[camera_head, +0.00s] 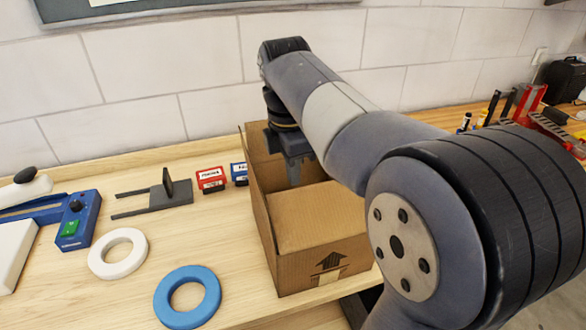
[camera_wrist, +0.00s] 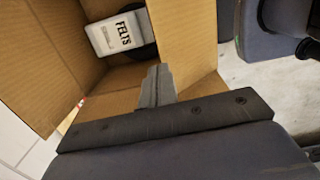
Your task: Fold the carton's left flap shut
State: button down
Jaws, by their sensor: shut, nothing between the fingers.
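The open brown cardboard carton (camera_head: 322,262) stands on the bench in the head view, an arrow printed on its front. Cardboard stands upright along its left and back edges; I cannot tell for sure which piece is the left flap. My gripper (camera_head: 294,182) points down at the carton's opening, its fingers shut and empty. In the wrist view the shut fingers (camera_wrist: 155,76) show before the carton's cardboard panels (camera_wrist: 185,40); contact cannot be told. A white box marked FELTS (camera_wrist: 120,34) lies inside the carton. My arm hides the carton's right side in the head view.
Left of the carton are a red box (camera_head: 211,180), a blue box (camera_head: 239,174), a grey forked tool (camera_head: 160,196), a white ring (camera_head: 118,253) and a blue ring (camera_head: 187,297). A tiled wall (camera_head: 150,65) stands behind. Tools stand at the far right.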

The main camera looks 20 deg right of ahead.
aim_at(322, 192)
jog(key=shift+d, duration=0.15)
jog(key=shift+w+d+f+y+b, duration=0.1)
jog(key=shift+d+f+y+b, duration=0.2)
jog(key=shift+d+f+y, duration=0.7)
jog(key=shift+d+f+y+b, duration=0.3)
jog(key=shift+d+f+y, duration=0.25)
jog(key=shift+d+f, duration=0.85)
jog(key=shift+w+d+f+y+b, duration=0.1)
jog(key=shift+d+f+y+b, duration=0.2)
jog(key=shift+d+f+y, duration=0.9)
jog(key=shift+a+f+h, duration=0.45)
